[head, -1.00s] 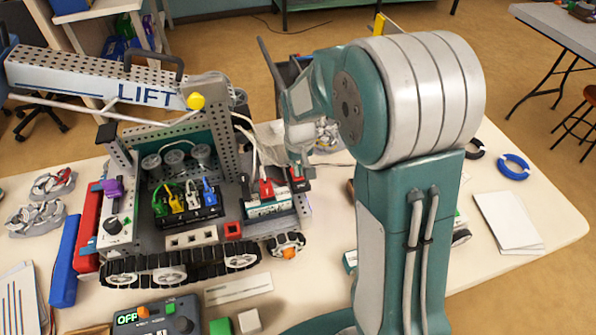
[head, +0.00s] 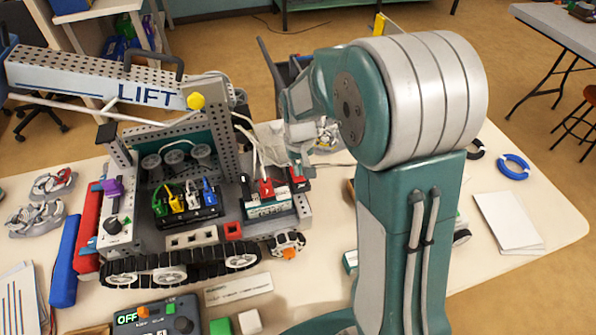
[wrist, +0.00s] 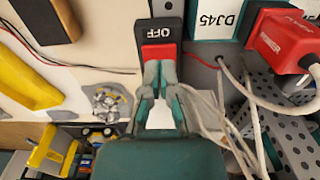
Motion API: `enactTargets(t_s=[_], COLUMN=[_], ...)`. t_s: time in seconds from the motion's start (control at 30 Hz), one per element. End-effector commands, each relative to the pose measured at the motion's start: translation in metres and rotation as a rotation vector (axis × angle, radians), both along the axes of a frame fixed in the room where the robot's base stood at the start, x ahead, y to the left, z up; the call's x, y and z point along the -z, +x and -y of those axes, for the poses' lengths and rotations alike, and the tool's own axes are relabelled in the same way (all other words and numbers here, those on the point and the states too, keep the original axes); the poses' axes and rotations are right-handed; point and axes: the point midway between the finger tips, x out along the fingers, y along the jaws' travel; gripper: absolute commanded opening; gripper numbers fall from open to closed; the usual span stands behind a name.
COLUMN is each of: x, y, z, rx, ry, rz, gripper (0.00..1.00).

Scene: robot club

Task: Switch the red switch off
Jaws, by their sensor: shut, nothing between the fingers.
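The red switch (wrist: 158,50) is a red rocker in a black housing marked OFF in the wrist view. It also shows at the right front of the tracked robot (head: 299,174) in the head view, partly hidden by my gripper. My gripper (wrist: 159,68) is shut and empty, its fingertips together at the near end of the red rocker, overlapping it. I cannot tell whether they press on it. In the head view my gripper (head: 303,160) points down onto the switch.
The LIFT beam (head: 100,80) rises at the left. A control box (head: 155,318) showing OFF lies in front. White sheets (head: 507,222) lie at right.

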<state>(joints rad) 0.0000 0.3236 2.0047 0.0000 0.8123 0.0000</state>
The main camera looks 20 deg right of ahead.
Motion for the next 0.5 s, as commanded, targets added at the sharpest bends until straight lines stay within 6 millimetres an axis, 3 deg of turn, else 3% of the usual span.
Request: enactTargets(t_s=[0.5], x=[-0.036], y=[0.000], z=[0.000], rx=[0.000], ry=[0.000], rz=[0.001], gripper=[0.00])
